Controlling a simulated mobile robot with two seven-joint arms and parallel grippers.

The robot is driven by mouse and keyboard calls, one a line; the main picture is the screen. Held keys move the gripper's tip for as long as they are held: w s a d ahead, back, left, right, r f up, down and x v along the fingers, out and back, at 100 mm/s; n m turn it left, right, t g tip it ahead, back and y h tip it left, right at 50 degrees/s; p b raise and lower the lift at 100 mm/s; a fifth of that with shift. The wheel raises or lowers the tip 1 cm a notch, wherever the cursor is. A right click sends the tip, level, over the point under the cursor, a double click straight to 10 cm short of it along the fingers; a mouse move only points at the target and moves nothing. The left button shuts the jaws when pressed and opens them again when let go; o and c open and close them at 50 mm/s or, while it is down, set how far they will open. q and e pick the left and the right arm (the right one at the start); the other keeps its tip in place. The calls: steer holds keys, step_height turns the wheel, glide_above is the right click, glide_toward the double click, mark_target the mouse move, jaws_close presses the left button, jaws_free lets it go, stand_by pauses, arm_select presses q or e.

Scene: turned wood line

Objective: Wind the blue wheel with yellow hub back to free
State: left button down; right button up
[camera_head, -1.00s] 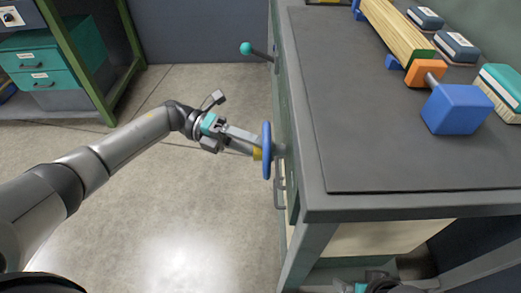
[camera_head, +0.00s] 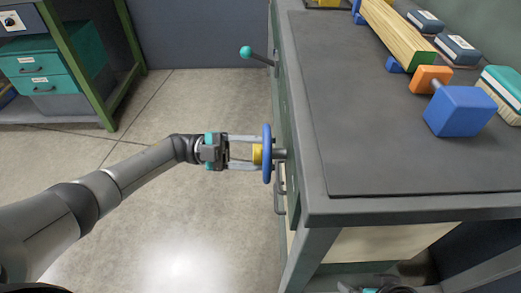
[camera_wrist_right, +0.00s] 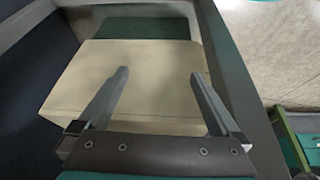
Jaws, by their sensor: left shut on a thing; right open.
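The blue wheel (camera_head: 267,153) stands edge-on at the left side of the workbench, on a short grey shaft. Its yellow hub (camera_head: 257,154) faces my left arm. My left gripper (camera_head: 261,152) reaches it from the left, with one finger on each side of the hub, and is shut on the wheel. The exact finger contact is too small to make out. In the right wrist view my right gripper (camera_wrist_right: 157,75) is open and empty, its fingers apart in front of a pale box (camera_wrist_right: 135,85) under the bench.
The bench top (camera_head: 390,165) holds a blue block (camera_head: 459,111), an orange block (camera_head: 431,79) and wooden strips (camera_head: 398,33). A lever with a teal knob (camera_head: 246,52) sticks out beyond the wheel. A drawer handle (camera_head: 279,195) is just below it.

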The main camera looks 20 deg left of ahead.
arm_select(q)
steer(key=shift+d+n, duration=0.1)
steer(key=shift+n, duration=0.6)
steer(key=shift+n+t, duration=0.4)
steer(key=shift+n, duration=0.2)
steer(key=n+t+p, duration=0.1)
steer(key=n, duration=0.2)
steer(key=shift+n+t+h+p, duration=0.3)
steer(key=shift+t+h, duration=0.1)
steer(key=n+t+p, duration=0.1)
steer(key=n+t, duration=0.1)
steer(key=n, duration=0.2)
steer(key=n+t+p, duration=0.2)
steer(key=n, duration=0.2)
steer(key=shift+s+n, duration=0.15)
steer(key=shift+n, duration=0.15)
steer(key=shift+n+t+y+p, duration=0.4)
steer(key=shift+n+t+p, duration=0.2)
steer(key=shift+n+t, duration=0.5)
steer(key=shift+n, duration=0.5)
arm_select(e)
steer(key=s+f+g, duration=0.2)
steer(key=s+f, duration=0.2)
steer(key=f, duration=0.8)
steer(key=shift+d+f, duration=0.2)
steer(key=shift+d, duration=0.2)
arm_select(q)
steer(key=c, duration=0.6)
jaws_free()
